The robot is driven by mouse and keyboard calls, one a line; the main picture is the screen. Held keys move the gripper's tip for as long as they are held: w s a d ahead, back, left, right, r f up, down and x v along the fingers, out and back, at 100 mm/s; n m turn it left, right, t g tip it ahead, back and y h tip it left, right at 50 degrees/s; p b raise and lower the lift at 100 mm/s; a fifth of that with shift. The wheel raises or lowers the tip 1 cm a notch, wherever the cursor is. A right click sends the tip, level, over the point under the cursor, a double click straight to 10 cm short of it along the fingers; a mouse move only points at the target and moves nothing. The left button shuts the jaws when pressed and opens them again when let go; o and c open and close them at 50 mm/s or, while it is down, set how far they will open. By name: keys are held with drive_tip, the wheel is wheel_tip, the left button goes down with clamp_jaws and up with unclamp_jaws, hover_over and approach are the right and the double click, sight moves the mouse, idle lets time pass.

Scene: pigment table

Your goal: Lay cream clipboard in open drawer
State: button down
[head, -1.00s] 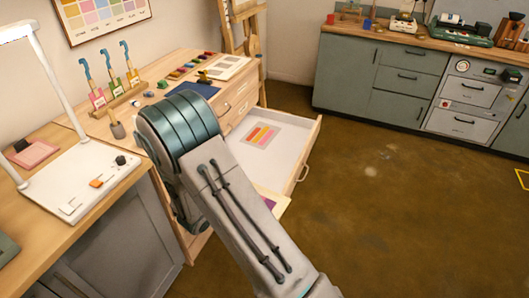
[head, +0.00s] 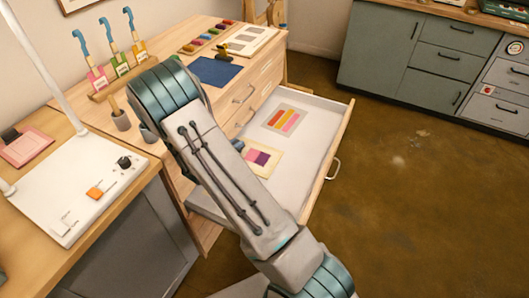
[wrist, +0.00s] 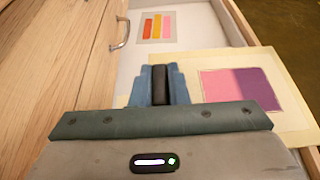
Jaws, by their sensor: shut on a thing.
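The cream clipboard (wrist: 215,65) carries a sheet with a pink and purple square; in the head view it shows (head: 247,164) just right of my arm, over the drawer. My gripper (wrist: 158,88) is shut on its near-left part, though the grip itself is partly hidden. In the wrist view the clipboard covers part of the drawer's right wall, so it seems to be above the drawer floor. The open drawer (head: 308,158) has a white interior. A print with orange, yellow and pink stripes (head: 285,118) lies deeper inside.
A white lamp board (head: 80,190) stands left. The drawer floor right of the clipboard is clear.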

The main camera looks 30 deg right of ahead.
drive_tip(key=w+d+f+b, duration=0.3)
drive_tip(key=d+f+b, duration=0.1)
drive_tip(key=d+f, duration=0.4)
drive_tip(key=w+d+f+b, duration=0.3)
drive_tip(key=w+d+f, duration=0.15)
drive_tip(key=d, duration=0.65)
drive_tip(key=w+a+f, duration=0.4)
drive_tip(key=w+f, duration=0.1)
drive_tip(key=w+a+f+b, duration=0.1)
drive_tip(key=w+a+f, duration=0.1)
drive_tip(key=w, duration=0.1)
drive_tip(key=shift+w+a+f, duration=0.15)
drive_tip(key=shift+a+f, duration=0.05)
drive_tip(key=shift+f, duration=0.2)
drive_tip(key=shift+a+f, duration=0.1)
drive_tip(key=shift+f, duration=1.95)
drive_tip(key=shift+f+b, duration=0.2)
drive_tip(key=shift+b, duration=0.2)
drive_tip(key=c, duration=1.4)
unclamp_jaws()
drive_tip(key=shift+r, duration=0.1)
